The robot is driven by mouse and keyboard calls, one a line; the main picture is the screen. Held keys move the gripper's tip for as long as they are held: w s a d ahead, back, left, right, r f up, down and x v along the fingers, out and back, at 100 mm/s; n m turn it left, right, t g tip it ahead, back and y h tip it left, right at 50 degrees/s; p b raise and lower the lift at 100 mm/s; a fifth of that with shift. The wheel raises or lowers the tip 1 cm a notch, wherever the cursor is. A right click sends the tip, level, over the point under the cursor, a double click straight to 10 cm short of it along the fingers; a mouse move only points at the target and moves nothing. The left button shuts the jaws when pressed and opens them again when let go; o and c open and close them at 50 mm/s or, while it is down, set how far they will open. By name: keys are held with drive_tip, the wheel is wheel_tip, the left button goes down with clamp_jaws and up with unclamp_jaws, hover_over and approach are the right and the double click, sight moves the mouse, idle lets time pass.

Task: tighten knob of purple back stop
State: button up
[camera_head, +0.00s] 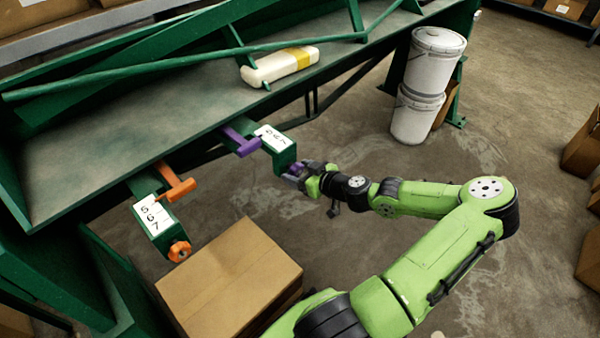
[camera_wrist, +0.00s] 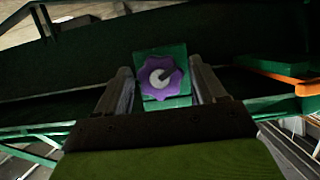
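The purple back stop has a purple T-shaped bar (camera_head: 240,141) on the bench edge and a green arm with a white number label (camera_head: 272,138). Its purple lobed knob (camera_wrist: 150,88) sits on the green end block (camera_wrist: 175,53), facing the wrist camera, with a grey pointer-like mark at its centre. In the head view the knob is mostly hidden by my gripper (camera_head: 294,172). In the wrist view my gripper (camera_wrist: 162,80) is open, one finger on each side of the knob, with slim gaps showing. Contact cannot be told.
An orange back stop (camera_head: 176,187) with its own orange knob (camera_head: 179,251) is to the left. A cardboard box (camera_head: 230,275) stands below it. A white bottle (camera_head: 280,66) lies on the green bench (camera_head: 110,135). White buckets (camera_head: 436,60) are stacked at the back right.

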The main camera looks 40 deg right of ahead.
drive_tip(key=c, duration=0.9)
drive_tip(key=m+y+p, duration=0.1)
drive_tip(key=m+y, duration=0.1)
drive_tip(key=m, duration=0.1)
drive_tip(key=shift+d+m+y, duration=0.1)
drive_tip(key=shift+m+y, duration=0.2)
drive_tip(key=m+y+p, duration=0.1)
drive_tip(key=m+y, duration=0.1)
drive_tip(key=m, duration=0.2)
drive_tip(key=shift+f+t, duration=0.1)
drive_tip(key=shift+t, duration=0.3)
drive_tip(key=m+y, duration=0.1)
drive_tip(key=m, duration=0.1)
drive_tip(key=m+t+y, duration=0.1)
drive_tip(key=m, duration=0.2)
drive_tip(key=shift+d+f+t, duration=0.1)
drive_tip(key=shift+f+t, duration=0.1)
drive_tip(key=shift+t, duration=0.1)
drive_tip(key=m+t, duration=0.1)
drive_tip(key=m, duration=0.2)
drive_tip(key=shift+m+b, duration=0.3)
drive_tip(key=shift+b, duration=0.05)
drive_tip(key=shift+m+t+b, duration=0.3)
drive_tip(key=shift+m+t, duration=0.6)
drive_tip(key=shift+m, duration=0.9)
